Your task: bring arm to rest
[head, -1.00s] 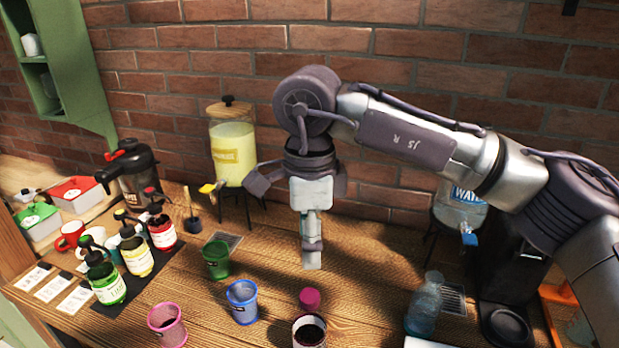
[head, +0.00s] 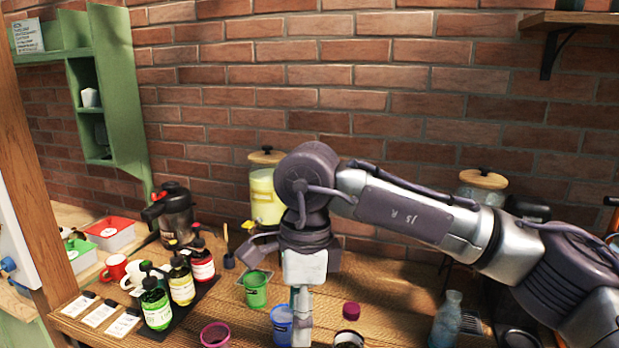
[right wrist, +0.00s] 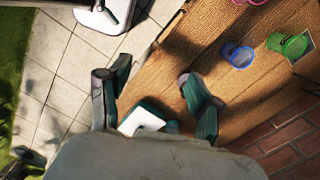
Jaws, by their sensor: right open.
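My right arm comes in from the right in the head view, across the brick wall. Its gripper (head: 301,308) points down over the wooden table, and its lower end covers part of a blue cup (head: 280,326). In the right wrist view the two fingers of this gripper (right wrist: 152,92) are spread apart with nothing between them. Below them lie the table edge and pale floor tiles. My left gripper is not in view.
A green cup (head: 255,289), a pink cup (head: 215,336) and a dark jar (head: 349,338) stand near the gripper. Syrup bottles (head: 181,284) stand left. Behind are a yellow drink dispenser (head: 265,195) and a thermal jug (head: 174,212).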

